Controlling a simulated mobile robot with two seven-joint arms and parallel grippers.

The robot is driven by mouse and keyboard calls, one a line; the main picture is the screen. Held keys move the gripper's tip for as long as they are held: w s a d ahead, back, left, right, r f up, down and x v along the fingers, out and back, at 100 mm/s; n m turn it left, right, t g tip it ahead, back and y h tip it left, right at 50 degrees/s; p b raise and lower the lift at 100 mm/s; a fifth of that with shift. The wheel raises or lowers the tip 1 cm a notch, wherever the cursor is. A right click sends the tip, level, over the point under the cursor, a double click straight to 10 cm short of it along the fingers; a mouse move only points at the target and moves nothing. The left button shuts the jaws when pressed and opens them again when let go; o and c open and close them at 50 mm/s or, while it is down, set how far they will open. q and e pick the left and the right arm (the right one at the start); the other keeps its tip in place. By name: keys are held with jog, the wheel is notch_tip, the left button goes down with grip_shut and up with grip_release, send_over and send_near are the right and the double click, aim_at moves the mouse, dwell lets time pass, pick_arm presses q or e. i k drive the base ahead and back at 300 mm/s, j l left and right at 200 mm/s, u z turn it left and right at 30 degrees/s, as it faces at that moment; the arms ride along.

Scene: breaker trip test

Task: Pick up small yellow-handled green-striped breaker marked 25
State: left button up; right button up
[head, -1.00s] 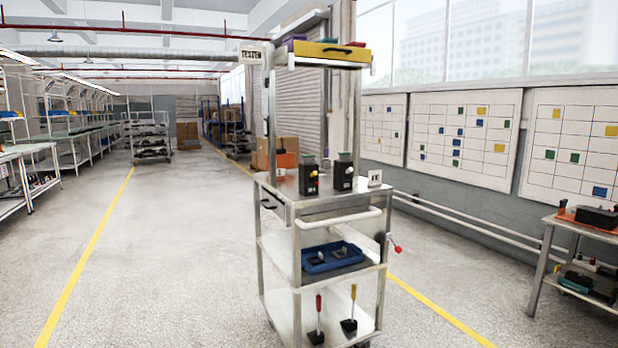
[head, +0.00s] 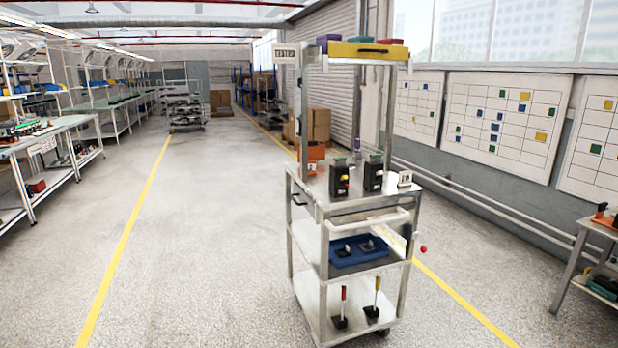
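Two black breaker-like units with green on top stand upright on the top deck of a metal trolley (head: 310,250). The left unit (head: 340,182) shows a small yellow handle with a little red on its front. The right unit (head: 373,177) has a paler mark on its front. The numbers are too small to read, so I cannot tell which is marked 25. On the trolley's bottom shelf stand a red-handled lever (head: 342,308) and a yellow-handled lever (head: 375,303) on black bases. Neither of my grippers is in view.
A blue tray (head: 350,258) with small dark parts sits on the middle shelf. A red-knobbed lever (head: 422,249) sticks out at the trolley's right. A yellow drawer (head: 365,51) is on top. Another table (head: 585,250) stands at right. The floor (head: 200,260) left of the trolley is clear.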

aim_at(337, 188)
jog(key=i+l+u, duration=0.3)
jog(key=l, duration=0.35)
jog(key=i+l+u, duration=0.15)
jog(key=i+l, duration=0.15)
jog(key=i+l+u, duration=0.2)
jog(key=l, duration=0.25)
jog(key=i+l+u, duration=0.15)
jog(key=l, duration=0.25)
